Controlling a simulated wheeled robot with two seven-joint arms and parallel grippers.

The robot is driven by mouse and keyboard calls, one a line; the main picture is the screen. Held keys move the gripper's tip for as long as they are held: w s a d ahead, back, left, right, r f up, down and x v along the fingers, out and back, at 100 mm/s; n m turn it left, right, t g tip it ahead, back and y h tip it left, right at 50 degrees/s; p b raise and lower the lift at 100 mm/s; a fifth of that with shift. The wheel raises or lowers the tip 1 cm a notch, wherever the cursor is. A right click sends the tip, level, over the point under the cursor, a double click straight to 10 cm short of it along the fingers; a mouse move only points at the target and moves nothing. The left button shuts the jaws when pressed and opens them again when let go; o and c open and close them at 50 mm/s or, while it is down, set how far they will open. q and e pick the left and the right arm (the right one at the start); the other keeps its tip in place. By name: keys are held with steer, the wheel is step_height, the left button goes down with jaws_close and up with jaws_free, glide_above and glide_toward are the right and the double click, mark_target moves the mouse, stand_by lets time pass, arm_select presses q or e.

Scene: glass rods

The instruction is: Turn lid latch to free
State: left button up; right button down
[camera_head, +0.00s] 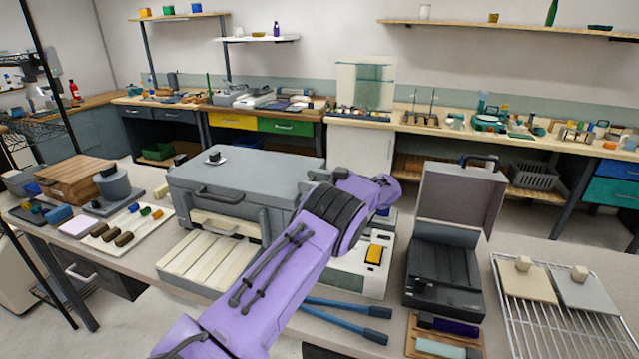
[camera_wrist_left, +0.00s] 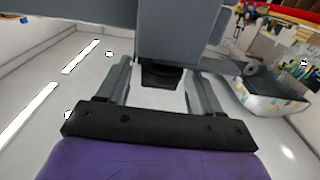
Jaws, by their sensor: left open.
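A large grey case (camera_head: 250,172) with a closed lid stands on the bench, with a carry handle (camera_head: 218,197) on its front. My left arm reaches across to the case's right end, where the gripper is small and partly hidden. In the left wrist view my left gripper (camera_wrist_left: 160,80) is open, its two grey fingers on either side of a black knob-like part (camera_wrist_left: 161,74) under a grey body (camera_wrist_left: 165,35). I cannot tell whether they touch it, or whether this is the latch. My right gripper is out of view.
Cream slats (camera_head: 210,262) lie in front of the case. A white device with an orange switch (camera_head: 374,254) and an open dark case (camera_head: 443,275) stand right of my arm. Blue-handled tools (camera_head: 345,305) lie in front. A wire rack (camera_head: 560,325) fills the right.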

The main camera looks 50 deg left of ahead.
arm_select(q)
steer(key=b+v, duration=0.3)
steer(key=v, duration=0.7)
